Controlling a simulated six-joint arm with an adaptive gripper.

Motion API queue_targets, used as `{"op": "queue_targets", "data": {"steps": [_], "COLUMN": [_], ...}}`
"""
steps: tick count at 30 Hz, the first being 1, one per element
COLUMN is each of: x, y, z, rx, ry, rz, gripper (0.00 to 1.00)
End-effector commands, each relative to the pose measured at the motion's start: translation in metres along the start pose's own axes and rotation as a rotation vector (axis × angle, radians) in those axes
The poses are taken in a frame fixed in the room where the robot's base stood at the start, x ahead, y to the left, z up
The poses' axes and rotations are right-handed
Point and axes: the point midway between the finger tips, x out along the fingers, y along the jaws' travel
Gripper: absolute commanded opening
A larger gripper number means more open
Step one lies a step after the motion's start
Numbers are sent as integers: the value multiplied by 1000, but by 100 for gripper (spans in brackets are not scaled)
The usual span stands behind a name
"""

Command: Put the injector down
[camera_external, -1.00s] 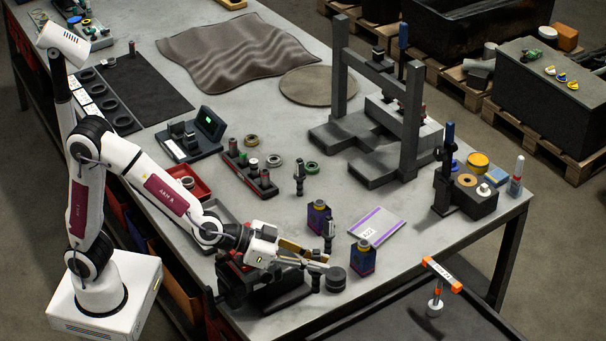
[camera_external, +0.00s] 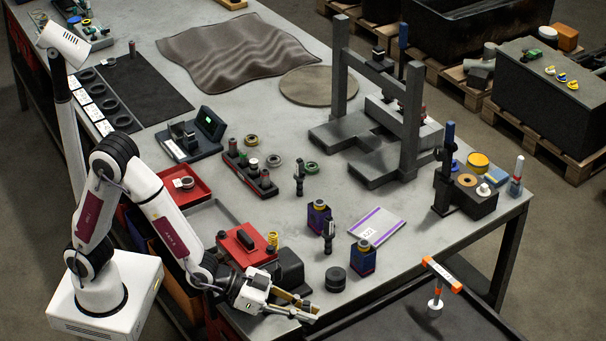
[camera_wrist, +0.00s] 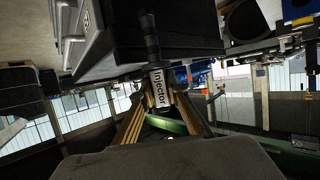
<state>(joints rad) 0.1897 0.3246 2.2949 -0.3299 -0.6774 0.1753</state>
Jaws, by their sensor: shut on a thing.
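In the wrist view, a dark, slim injector (camera_wrist: 160,88) with a white label reading "Injector" sits between the fingers of my gripper (camera_wrist: 163,122). My gripper is shut on it. In the external view, my gripper (camera_external: 305,310) is low at the near edge of the bench, with its fingers pointing right. The injector cannot be clearly made out there. Another dark, upright injector-like part (camera_external: 328,236) stands on the bench. A similar one (camera_external: 299,180) stands farther back.
Bare bench (camera_external: 270,212) lies between.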

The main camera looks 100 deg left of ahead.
Motion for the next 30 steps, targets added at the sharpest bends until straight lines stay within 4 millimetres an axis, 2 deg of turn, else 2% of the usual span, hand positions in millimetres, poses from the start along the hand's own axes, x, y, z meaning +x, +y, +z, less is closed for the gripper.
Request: {"op": "queue_targets", "data": {"steps": [8,18,30], "x": [10,25,55], "y": [-24,-63,-98], "z": [-30,-72,-99], "rx": [-30,-64,-61], "ry": [2,2,-1], "rz": [-69,-152,-150], "gripper": [0,0,0]}}
